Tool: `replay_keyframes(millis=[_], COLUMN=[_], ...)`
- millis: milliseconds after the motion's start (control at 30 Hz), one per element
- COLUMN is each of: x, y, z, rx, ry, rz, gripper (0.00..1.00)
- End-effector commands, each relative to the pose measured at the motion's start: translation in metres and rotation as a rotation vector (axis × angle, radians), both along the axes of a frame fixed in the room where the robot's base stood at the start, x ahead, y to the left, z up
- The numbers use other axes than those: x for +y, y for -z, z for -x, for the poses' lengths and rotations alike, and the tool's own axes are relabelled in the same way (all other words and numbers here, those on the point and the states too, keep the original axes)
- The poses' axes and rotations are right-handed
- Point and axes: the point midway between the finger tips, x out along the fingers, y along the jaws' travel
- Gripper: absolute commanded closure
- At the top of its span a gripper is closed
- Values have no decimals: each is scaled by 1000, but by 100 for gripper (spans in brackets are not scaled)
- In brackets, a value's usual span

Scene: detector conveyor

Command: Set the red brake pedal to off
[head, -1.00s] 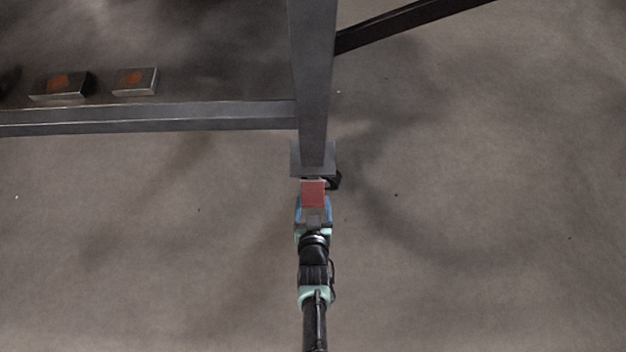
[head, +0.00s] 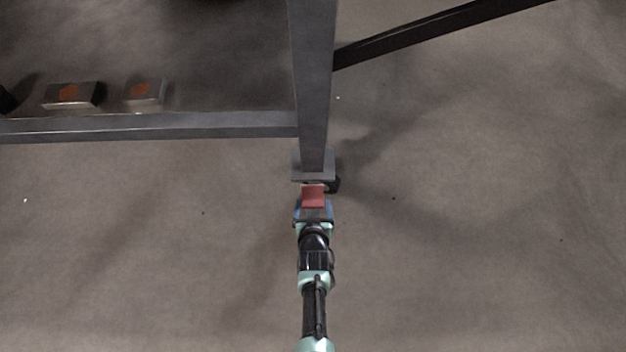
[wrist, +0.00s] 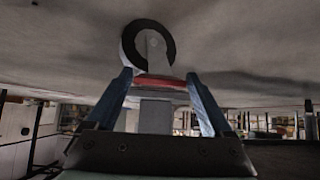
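The red brake pedal (head: 313,196) is a small flat plate at the foot of the grey post in the head view. In the wrist view, the red pedal (wrist: 162,82) shows edge-on as a thin strip between my fingertips. My gripper (head: 313,212) is just below the pedal in the head view, with blue finger parts beside and under it. In the wrist view, my gripper (wrist: 160,78) has its two blue fingers spread wide, one at each side of the strip. I cannot tell whether they touch it. A black caster wheel (wrist: 148,46) is beyond the pedal.
The grey post (head: 311,90) rises above the pedal. A horizontal beam (head: 150,127) runs left, and a dark bar (head: 440,33) slants right. Two small metal boxes with orange tops, a left one (head: 72,96) and a right one (head: 146,92), are at upper left. Floor is clear on both sides.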

Motion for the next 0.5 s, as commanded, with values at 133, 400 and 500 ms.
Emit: replay_keyframes(millis=[133,400,500], x=[0,0,0], y=[-1,-6,-15], z=[-1,2,9], rx=[-2,-4,-4], ry=[0,1,1], rz=[0,1,1], gripper=[0,0,0])
